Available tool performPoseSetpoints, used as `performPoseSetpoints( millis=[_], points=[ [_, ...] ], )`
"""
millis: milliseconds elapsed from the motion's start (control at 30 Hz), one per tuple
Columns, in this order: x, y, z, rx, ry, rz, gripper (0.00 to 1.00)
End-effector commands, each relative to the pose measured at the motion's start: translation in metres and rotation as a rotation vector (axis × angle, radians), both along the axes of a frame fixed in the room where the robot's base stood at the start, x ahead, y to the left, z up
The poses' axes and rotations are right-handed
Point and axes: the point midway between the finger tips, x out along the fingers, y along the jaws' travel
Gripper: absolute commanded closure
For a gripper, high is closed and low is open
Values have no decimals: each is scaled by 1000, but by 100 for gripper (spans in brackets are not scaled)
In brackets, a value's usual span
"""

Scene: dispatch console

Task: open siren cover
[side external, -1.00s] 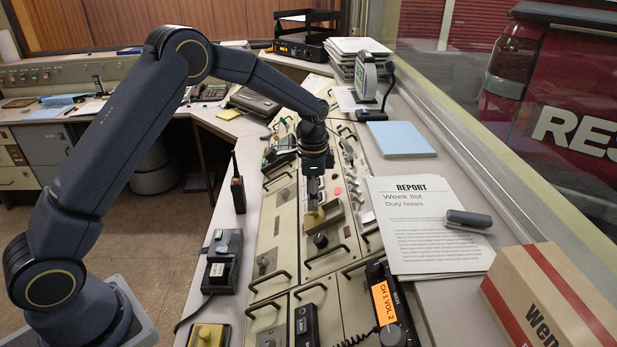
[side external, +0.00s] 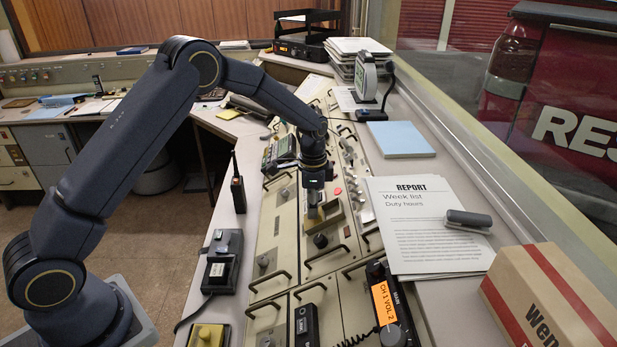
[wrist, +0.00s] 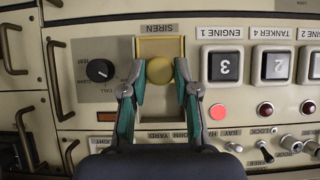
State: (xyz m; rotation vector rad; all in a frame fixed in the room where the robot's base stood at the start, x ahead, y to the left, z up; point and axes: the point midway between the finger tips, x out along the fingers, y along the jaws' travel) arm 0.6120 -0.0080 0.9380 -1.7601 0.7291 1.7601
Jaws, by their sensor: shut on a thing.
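The siren unit (wrist: 160,47) is a yellow-edged panel under the label SIREN, with a round yellow knob (wrist: 160,70) on it in the wrist view. My gripper (wrist: 160,76) reaches over it, with one green-padded fingertip on each side of the knob. The fingers are shut on the siren cover, though its outline is hard to make out and is partly hidden by them. In the side external view my gripper (side external: 313,213) points down onto the yellowish siren unit, in the middle of the console.
A black rotary knob (wrist: 100,70) is left of the siren unit. Square buttons (wrist: 225,66) and a red lamp (wrist: 218,112) are close on the right. Metal handles (side external: 325,255) stick up from the console. A handset (side external: 390,300) and report sheet (side external: 425,220) lie nearer the window.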

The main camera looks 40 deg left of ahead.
Motion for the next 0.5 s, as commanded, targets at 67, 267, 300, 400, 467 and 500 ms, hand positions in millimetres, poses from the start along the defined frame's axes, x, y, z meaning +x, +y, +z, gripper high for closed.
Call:
performPoseSetpoints(
  millis=[67,267,300,400,467,500],
  points=[
    [0,0,0,0,0,0,94],
    [0,0,0,1,-1,0,100],
    [0,0,0,1,-1,0,100],
    [0,0,0,1,-1,0,100],
    [0,0,0,1,-1,0,100],
    [1,0,1,0,-1,0,100]
  ],
)
